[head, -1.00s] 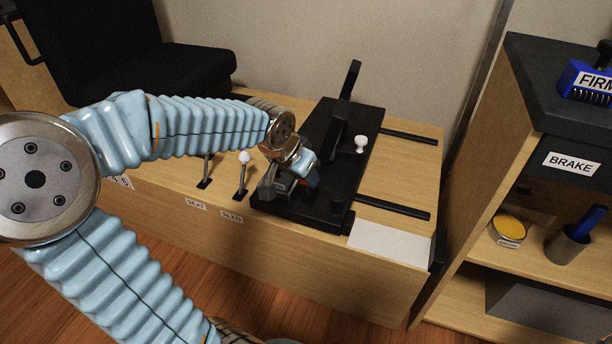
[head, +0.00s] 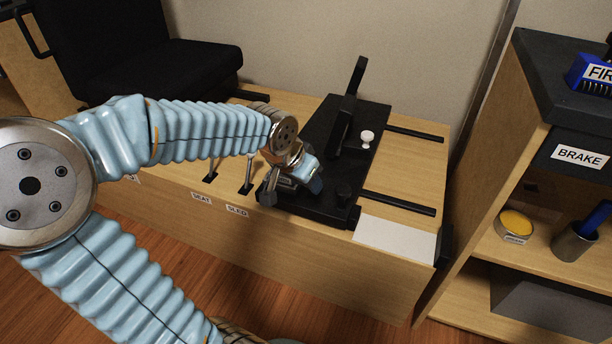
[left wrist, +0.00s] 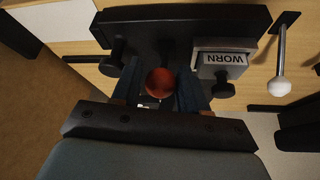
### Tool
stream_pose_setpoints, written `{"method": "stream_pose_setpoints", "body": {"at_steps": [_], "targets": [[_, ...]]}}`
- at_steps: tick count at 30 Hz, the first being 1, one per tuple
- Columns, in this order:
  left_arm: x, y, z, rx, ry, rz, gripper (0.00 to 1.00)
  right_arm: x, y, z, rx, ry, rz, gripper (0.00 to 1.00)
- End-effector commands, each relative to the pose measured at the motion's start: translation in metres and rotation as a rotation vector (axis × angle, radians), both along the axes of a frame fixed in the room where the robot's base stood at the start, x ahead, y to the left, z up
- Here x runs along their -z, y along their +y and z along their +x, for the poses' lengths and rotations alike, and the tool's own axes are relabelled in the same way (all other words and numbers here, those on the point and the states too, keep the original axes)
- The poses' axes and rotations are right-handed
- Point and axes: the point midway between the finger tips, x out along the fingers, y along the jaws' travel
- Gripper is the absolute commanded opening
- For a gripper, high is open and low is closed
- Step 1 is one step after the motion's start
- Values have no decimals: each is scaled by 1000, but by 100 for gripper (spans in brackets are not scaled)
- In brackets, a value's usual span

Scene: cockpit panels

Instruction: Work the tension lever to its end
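My left gripper (head: 298,180) reaches over the near left end of a black panel (head: 325,206) on the wooden console. In the left wrist view, a red ball knob (left wrist: 160,82) sits between the two dark blue fingers of the left gripper (left wrist: 160,74). The fingers stand on either side of it, seemingly with narrow gaps, so I see them as open. No label for a tension lever is readable, and the stem under the red knob is hidden. My right gripper is not in view.
A white-knobbed lever (left wrist: 281,82) stands farther right. Another white knob (head: 367,137) and a tall black bar (head: 352,92) rise from the panel. A shelf (head: 480,240) stands right.

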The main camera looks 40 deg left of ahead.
Motion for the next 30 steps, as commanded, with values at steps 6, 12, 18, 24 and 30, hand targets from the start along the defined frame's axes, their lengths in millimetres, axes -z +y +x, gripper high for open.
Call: {"method": "stream_pose_setpoints", "body": {"at_steps": [6,12,18,24,30], "targets": [[1,0,0,2,0,1,60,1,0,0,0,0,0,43],[-2,0,0,1,-4,2,60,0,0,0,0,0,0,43],[-28,1,-11,1,-10,2,60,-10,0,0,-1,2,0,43],[-73,1,-34,1,-9,2,60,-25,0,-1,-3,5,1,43],[-108,1,-54,1,-6,2,60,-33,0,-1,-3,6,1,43]]}}
